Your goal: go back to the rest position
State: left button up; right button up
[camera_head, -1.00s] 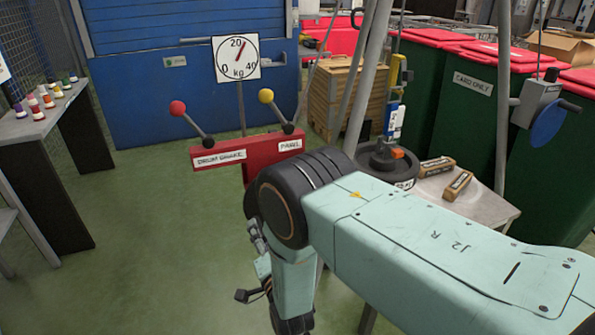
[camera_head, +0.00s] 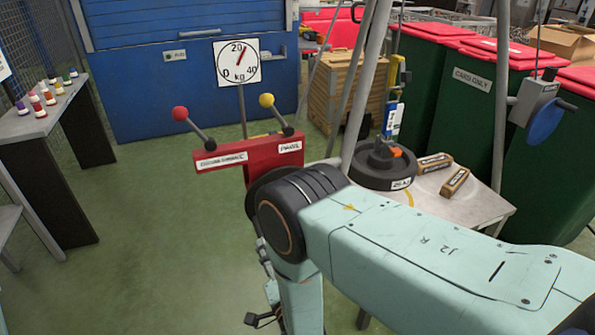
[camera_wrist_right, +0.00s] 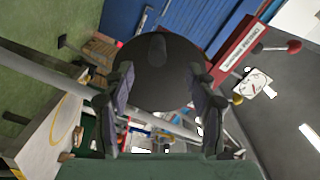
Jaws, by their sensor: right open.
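My right arm crosses the lower right of the head view, bends at a black elbow joint, and its forearm drops out of the bottom edge. The gripper itself is not clearly visible there. In the right wrist view my right gripper (camera_wrist_right: 160,105) shows two dark fingers standing apart, so it is open. A dark rounded shape (camera_wrist_right: 155,68) fills the view beyond and between the fingers; I cannot tell whether they touch it. My left gripper is in neither view.
A red lever box (camera_head: 248,152) stands left of the elbow, with a kg dial (camera_head: 237,62) behind. A black weight (camera_head: 383,168) and two small boxes sit on the table (camera_head: 470,212) beside my arm. Green bins (camera_head: 455,115) stand right.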

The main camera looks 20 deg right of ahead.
jog(key=shift+s, duration=0.1)
dwell(0.4)
jog(key=s+d+f+n+g, duration=0.3)
jog(key=s+f+n+g, duration=0.2)
jog(key=s+f, duration=0.3)
jog(key=s+d+f+n+g, duration=0.3)
jog(key=s+f+n+g, duration=0.25)
jog(key=s, duration=0.35)
jog(key=s+d+r+n+g, duration=0.1)
jog(key=s+d+r+g, duration=0.1)
jog(key=s, duration=0.7)
jog(key=s+d+r+n+g, duration=0.1)
jog(key=s+d+r+g, duration=0.1)
jog(key=s+r+g, duration=0.3)
jog(key=s, duration=0.4)
jog(key=shift+d+r, duration=0.15)
jog(key=shift+d, duration=0.1)
jog(key=shift+g, duration=0.25)
